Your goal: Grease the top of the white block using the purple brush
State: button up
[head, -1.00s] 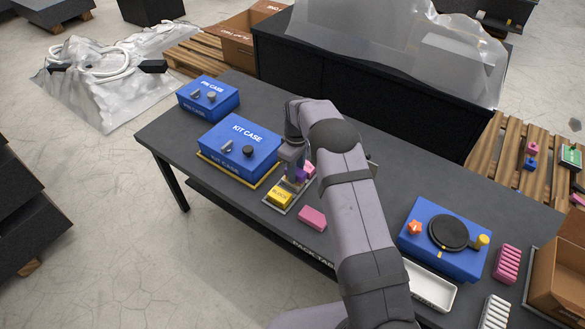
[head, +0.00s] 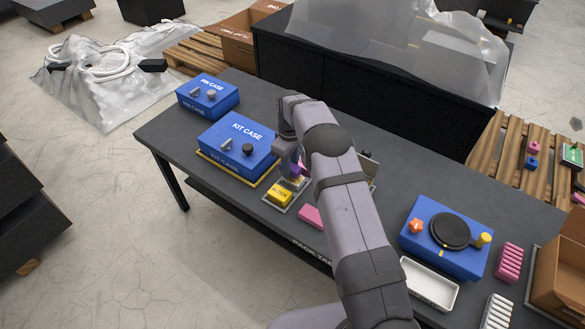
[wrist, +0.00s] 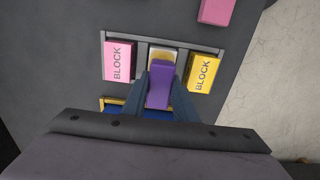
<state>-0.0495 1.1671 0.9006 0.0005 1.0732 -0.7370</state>
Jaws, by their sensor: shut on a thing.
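My gripper (wrist: 161,88) is shut on the purple brush (wrist: 159,84), and the purple also shows in the head view (head: 299,169). The brush is over the middle slot of a grey block tray (wrist: 136,40). In that slot, between a pink block (wrist: 117,61) and a yellow block (wrist: 204,73), is the white block (wrist: 163,53). Part of its top looks yellowish, and the brush hides its near part. I cannot tell whether the brush touches it. In the head view the yellow block (head: 280,195) shows, while my arm and gripper hide much of the tray.
The blue kit case (head: 237,147) stands left of the tray, with the pin case (head: 208,96) beyond. A loose pink block (head: 311,216) lies close by. A blue unit with a black disc (head: 450,231) and a white tray (head: 430,284) are at the right.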

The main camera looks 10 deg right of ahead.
jog(key=shift+s, duration=0.1)
jog(key=shift+s+d+p, duration=0.65)
jog(key=shift+s+d, duration=0.1)
jog(key=shift+d, duration=0.1)
jog(key=shift+r, duration=0.1)
jog(key=shift+r+p, duration=1.8)
jog(key=shift+r, duration=0.65)
